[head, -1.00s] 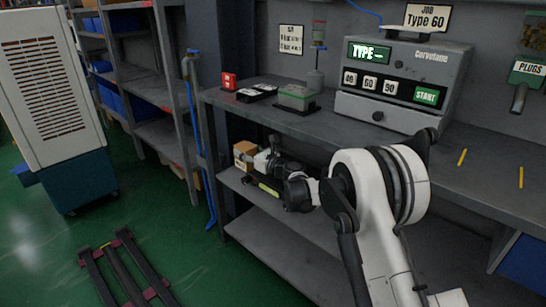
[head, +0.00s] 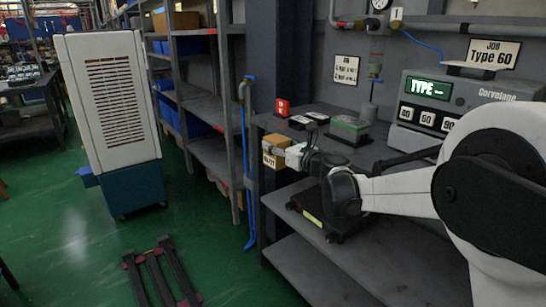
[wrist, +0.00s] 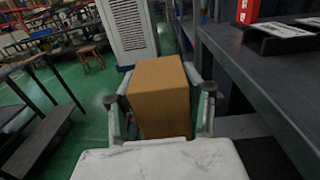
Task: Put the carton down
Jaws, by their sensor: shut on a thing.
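The carton is a small brown box (head: 275,152) with a white label, in the head view at the left front corner of the workbench. My gripper (head: 284,155) is shut on it, and the carton is held beside the bench, near the height of its top. In the wrist view the carton (wrist: 160,95) sits between the two fingers of my gripper (wrist: 161,110), with green floor visible beyond it. Its underside is hidden.
The workbench top (wrist: 235,60) runs along the right in the wrist view, with a red block (head: 282,107) near its corner. A lower shelf (head: 305,265) lies beneath. A white-and-teal cabinet (head: 110,100) and dark floor rails (head: 160,272) stand left. Green floor between is clear.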

